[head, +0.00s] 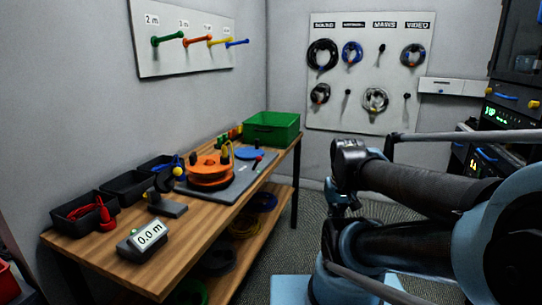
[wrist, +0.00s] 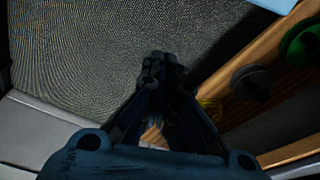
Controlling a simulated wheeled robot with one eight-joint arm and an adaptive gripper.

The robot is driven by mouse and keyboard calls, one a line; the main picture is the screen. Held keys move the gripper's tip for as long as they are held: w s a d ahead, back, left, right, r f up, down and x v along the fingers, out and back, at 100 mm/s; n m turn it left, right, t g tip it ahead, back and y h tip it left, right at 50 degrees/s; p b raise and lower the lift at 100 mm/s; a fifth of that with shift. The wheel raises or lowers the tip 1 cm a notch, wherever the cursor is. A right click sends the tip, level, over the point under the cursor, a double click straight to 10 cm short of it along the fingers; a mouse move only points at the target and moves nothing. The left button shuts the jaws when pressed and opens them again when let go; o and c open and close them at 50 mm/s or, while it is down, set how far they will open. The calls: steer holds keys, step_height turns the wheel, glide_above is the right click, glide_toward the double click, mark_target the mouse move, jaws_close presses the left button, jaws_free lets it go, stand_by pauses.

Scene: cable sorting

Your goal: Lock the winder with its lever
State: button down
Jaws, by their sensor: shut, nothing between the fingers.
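The winder, an orange reel (head: 209,171), stands on a grey base plate (head: 232,189) on the wooden table in the head view. A small lever with a red tip (head: 258,159) shows on the plate to the right of the reel; whether it is the locking lever I cannot tell. A yellow knob (head: 178,171) is at the reel's left. My gripper (wrist: 164,68) is shut and empty in the wrist view, over the carpet, away from the winder. The winder is not in the wrist view.
The wooden table (head: 95,246) also bears a length display (head: 150,234), black bins (head: 82,211) and a green crate (head: 272,128). Coiled cables (head: 245,226) lie on its lower shelf. The carpet (wrist: 90,60) beside the table is clear.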

steer(key=shift+w, duration=0.25)
steer(key=w+a+r+m+g+y, duration=0.1)
steer(key=w+a+r+m+y, duration=0.15)
steer(key=w+a+r, duration=0.35)
steer(key=w+a+r+m+y, duration=0.2)
steer(key=w+r+m, duration=0.15)
steer(key=w, duration=0.45)
steer(key=w+a+r+m+y, duration=0.1)
steer(key=w+m+y, duration=0.1)
steer(key=w, duration=0.8)
steer(key=w+a+r+m+y, duration=0.1)
steer(key=w+m+y, duration=0.1)
steer(key=w, duration=0.7)
steer(key=shift+w+r+y, duration=0.3)
steer(key=shift+w+y, duration=0.1)
steer(key=shift+y, duration=0.35)
steer(key=shift+a, duration=0.15)
